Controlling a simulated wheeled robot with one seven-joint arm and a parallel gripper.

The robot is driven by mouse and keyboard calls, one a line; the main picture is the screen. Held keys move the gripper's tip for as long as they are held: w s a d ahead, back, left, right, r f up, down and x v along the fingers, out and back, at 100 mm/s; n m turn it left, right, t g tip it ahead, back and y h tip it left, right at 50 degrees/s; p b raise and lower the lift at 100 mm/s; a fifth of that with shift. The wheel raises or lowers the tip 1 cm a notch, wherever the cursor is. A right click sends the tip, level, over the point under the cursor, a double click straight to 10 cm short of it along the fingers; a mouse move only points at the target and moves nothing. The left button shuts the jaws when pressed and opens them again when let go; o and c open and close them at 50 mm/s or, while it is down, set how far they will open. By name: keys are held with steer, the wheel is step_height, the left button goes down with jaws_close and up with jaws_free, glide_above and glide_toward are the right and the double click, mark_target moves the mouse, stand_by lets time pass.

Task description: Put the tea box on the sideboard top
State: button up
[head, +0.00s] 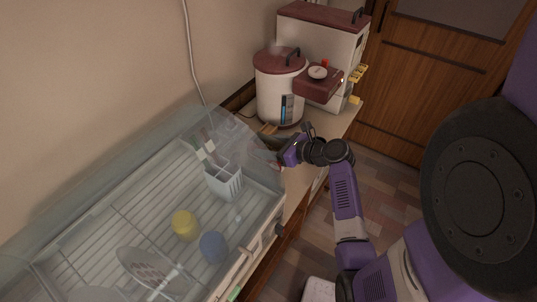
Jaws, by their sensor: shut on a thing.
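My gripper (284,154) is at the far right corner of the dish dryer, low over the sideboard. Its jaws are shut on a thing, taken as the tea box. That thing hardly shows behind the gripper and the dryer's clear lid, so its shape and whether it touches the top cannot be told. The sideboard top (296,185) is a light wooden strip running beside the dryer and under the appliances. Small orange-brown pieces (268,128) lie in front of the white pot; what they are is unclear.
The dish dryer (262,240) has a clear lid. Inside are a white cutlery basket (225,184), a yellow cup (185,225), a blue cup (213,246) and a patterned plate (145,267). A white pot with a dark red lid (280,61) and a rice dispenser (345,50) stand behind.

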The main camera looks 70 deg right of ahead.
steer(key=shift+f, duration=2.1)
steer(key=shift+f, duration=0.1)
steer(key=o, duration=1.5)
steer(key=v, duration=1.2)
steer(key=shift+b, duration=0.45)
